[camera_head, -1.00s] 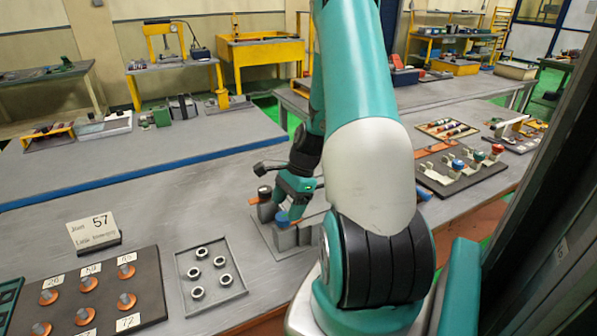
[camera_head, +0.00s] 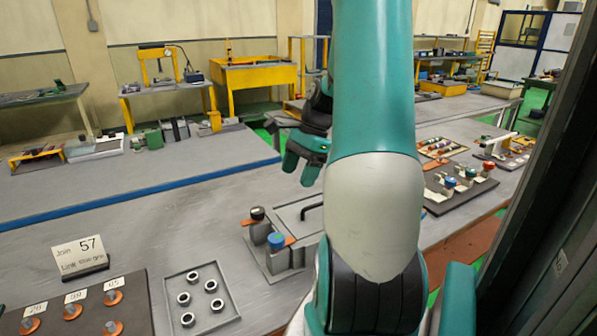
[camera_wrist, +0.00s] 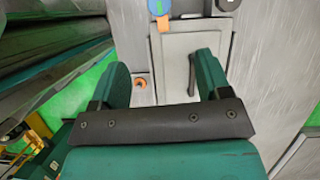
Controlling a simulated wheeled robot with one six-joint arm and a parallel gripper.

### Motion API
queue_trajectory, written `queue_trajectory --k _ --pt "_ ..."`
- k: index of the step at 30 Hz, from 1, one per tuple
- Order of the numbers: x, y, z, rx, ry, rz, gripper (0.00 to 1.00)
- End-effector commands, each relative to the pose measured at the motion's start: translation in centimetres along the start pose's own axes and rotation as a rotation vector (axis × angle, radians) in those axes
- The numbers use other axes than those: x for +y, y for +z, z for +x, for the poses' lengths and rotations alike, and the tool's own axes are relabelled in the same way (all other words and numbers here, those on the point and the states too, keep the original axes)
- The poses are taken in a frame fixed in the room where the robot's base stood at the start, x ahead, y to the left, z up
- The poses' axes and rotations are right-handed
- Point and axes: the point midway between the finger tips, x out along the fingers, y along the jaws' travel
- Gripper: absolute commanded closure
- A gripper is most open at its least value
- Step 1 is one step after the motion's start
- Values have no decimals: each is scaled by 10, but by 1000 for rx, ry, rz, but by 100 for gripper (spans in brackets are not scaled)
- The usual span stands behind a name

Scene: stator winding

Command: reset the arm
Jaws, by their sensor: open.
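My gripper (camera_head: 300,176) hangs above the grey workbench, left of my teal upper arm in the head view. Its teal fingers are apart with nothing between them, and it is clear of the fixture. In the wrist view the open fingers (camera_wrist: 162,66) frame part of a light grey plate. Below and nearer in the head view is the winding fixture (camera_head: 262,262), with a blue-topped post (camera_head: 276,242), a black-topped post (camera_head: 258,214) and orange strips. A black bar handle (camera_head: 312,210) lies on its plate and also shows in the wrist view (camera_wrist: 192,75). My arm hides the fixture's right end.
A shallow tray (camera_head: 237,312) of several metal rings and a dark board (camera_head: 142,322) with orange washers lie at front left, by a card (camera_head: 80,254) marked 57. A dark rack (camera_head: 480,193) with coloured knobs stands right of my arm.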

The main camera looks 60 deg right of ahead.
Motion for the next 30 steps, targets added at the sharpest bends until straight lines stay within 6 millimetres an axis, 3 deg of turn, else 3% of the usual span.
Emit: queue_trajectory --k 11,14,17,22,27,30 --pt "0 0 0 0 0 -2 29" --pt "-2 13 2 3 6 -58 29" --pt "-5 53 8 13 23 -238 29" --pt "14 165 27 20 73 -800 29" --pt "75 262 46 -9 119 -1422 29" --pt "124 303 54 -45 137 -1783 29"
